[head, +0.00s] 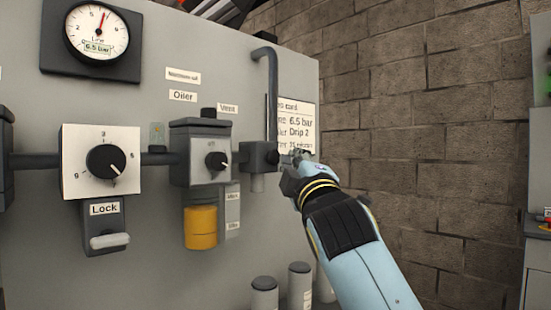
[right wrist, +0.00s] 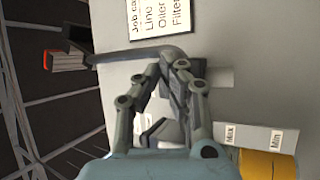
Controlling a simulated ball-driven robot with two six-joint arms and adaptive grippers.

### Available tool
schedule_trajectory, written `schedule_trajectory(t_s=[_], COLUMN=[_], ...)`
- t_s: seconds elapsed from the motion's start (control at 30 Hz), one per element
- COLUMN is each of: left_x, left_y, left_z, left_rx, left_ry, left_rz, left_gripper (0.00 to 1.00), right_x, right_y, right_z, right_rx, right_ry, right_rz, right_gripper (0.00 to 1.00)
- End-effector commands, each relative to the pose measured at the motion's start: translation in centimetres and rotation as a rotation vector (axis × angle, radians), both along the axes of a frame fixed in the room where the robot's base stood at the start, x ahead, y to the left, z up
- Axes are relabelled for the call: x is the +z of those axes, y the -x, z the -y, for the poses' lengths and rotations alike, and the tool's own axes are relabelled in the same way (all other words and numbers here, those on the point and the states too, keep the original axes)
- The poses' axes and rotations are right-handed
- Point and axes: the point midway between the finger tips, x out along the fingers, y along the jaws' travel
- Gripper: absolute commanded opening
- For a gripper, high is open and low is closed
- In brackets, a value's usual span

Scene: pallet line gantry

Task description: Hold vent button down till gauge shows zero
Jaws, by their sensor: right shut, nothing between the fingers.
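The round line gauge (head: 97,32) is at the top left in the head view. Its red needle points up, slightly right, and its window reads 6.5 bar. The "Vent" label (head: 227,107) is on the grey panel. Below and right of it is a dark vent block (head: 258,153) with a dark round button on its right side. My right gripper (head: 296,156) is shut and empty, its tips just right of that button. I cannot tell whether they touch it. In the right wrist view the gripper (right wrist: 168,72) is close to the block and partly hides it. My left gripper is not in view.
A bent pipe (head: 271,90) rises from the vent block beside a job card (head: 299,125). Left are the oiler with its yellow bowl (head: 200,227), a large dial (head: 106,161) and a Lock handle (head: 109,241). Grey posts (head: 299,285) stand below my gripper. A block wall is right.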

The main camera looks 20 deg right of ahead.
Motion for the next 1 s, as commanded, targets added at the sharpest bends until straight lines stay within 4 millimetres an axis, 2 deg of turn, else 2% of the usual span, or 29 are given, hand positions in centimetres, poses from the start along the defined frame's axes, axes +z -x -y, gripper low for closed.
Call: schedule_trajectory(t_s=[0.73,1.0], left_x=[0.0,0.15], left_y=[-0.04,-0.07], left_z=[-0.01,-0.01], left_rx=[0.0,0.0], left_ry=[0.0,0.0], left_rz=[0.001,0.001], left_gripper=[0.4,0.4], right_x=[0.0,0.07], right_y=[0.0,-0.66], right_z=[0.01,-0.25], right_rx=[0.0,0.0], right_ry=[0.0,0.0], right_rz=[0.0,0.0], right_gripper=[0.0,0.0])
